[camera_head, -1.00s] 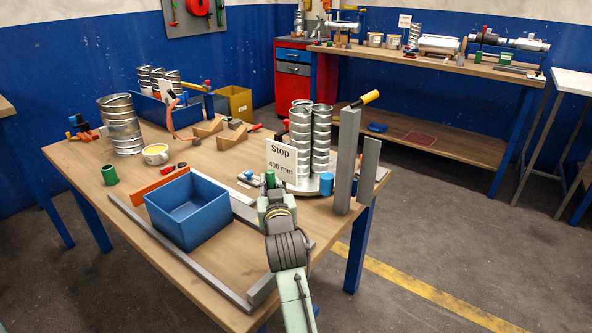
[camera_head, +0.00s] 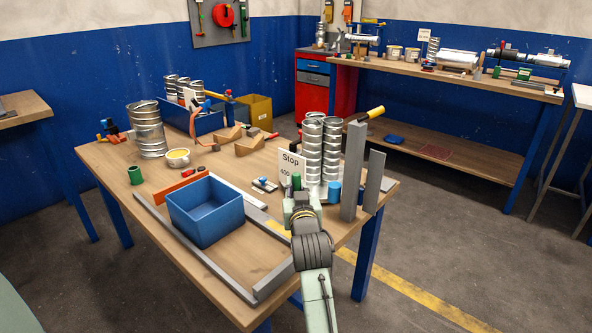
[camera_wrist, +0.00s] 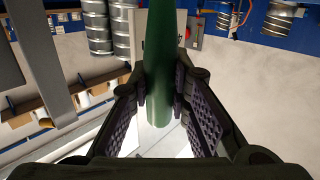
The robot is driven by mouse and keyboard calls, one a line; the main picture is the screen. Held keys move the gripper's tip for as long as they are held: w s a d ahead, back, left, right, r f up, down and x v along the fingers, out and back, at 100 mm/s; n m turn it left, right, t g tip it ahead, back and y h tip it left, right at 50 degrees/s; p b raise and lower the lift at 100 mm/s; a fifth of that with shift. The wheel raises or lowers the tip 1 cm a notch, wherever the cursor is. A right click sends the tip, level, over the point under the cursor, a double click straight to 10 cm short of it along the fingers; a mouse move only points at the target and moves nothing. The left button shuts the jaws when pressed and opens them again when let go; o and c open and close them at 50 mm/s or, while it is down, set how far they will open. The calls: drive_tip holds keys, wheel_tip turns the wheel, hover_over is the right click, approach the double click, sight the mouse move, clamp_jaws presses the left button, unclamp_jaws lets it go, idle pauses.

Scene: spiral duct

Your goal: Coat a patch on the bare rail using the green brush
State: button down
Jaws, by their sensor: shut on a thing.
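My gripper (camera_head: 298,193) is shut on a green handle (camera_wrist: 160,55), which stands up between the fingers in the wrist view. It also shows as a green tip (camera_head: 296,180) in the head view. The bristle end cannot be made out. Grey rails lie along the table's left front edge (camera_head: 197,252) and right front edge (camera_head: 277,279). I cannot tell which rail is the bare one. A yellow mark (camera_head: 274,227) shows just left of my gripper, on or near the right-hand rail. My gripper and arm hide part of that area.
A blue bin (camera_head: 205,222) stands left of my arm. Upright grey bars (camera_head: 354,172), a "Stop" sign (camera_head: 291,161) and tall spiral ducts (camera_head: 322,150) stand close beyond my gripper. A white cup with yellow contents (camera_head: 178,157) and a green cylinder (camera_head: 136,175) stand farther left.

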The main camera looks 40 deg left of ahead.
sight(297, 175)
drive_tip(key=shift+r+p, duration=1.45)
drive_tip(key=shift+r, duration=0.75)
drive_tip(key=shift+d+f, duration=0.1)
